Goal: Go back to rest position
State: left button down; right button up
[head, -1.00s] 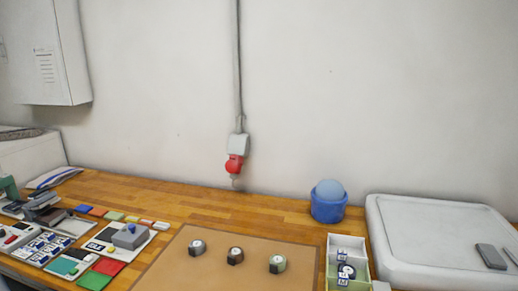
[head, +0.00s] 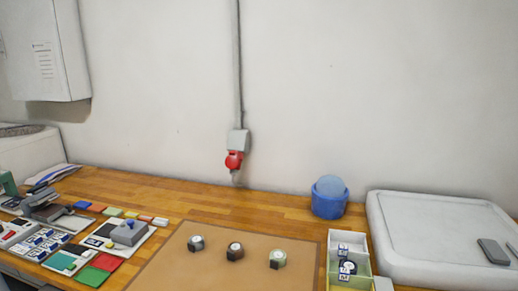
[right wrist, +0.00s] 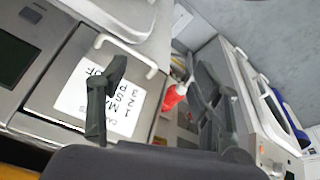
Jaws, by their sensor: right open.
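My right gripper (right wrist: 160,103) shows in the right wrist view, with its two dark fingers spread apart and nothing between them. Behind the fingers is a grey cabinet or machine front with a white lettered sheet (right wrist: 110,103) and a pale handle (right wrist: 128,52). A red object with a white tip (right wrist: 174,96) shows beyond, near the right finger; I cannot tell what it is. Neither gripper shows in the head view, and my left gripper is in no view.
In the head view, a wooden bench carries a brown mat (head: 220,272) with three small round-topped pieces, a divided tray (head: 333,270), a blue tub (head: 328,207) and a large pale case (head: 430,215). Coloured cards and devices crowd the left. The bench's back strip is mostly clear.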

notch_tip(320, 180, down, 16)
jog(key=s+b, duration=0.3)
jog(key=s+d+f+g+b, duration=0.1)
jog(key=s+f+b, duration=0.1)
jog(key=s+f, duration=0.6)
jog(key=s+d+f+b, duration=0.2)
jog(key=s+f, duration=0.6)
jog(key=f, duration=0.6)
jog(key=shift+f+g, duration=0.35)
jog(key=shift+g, duration=0.05)
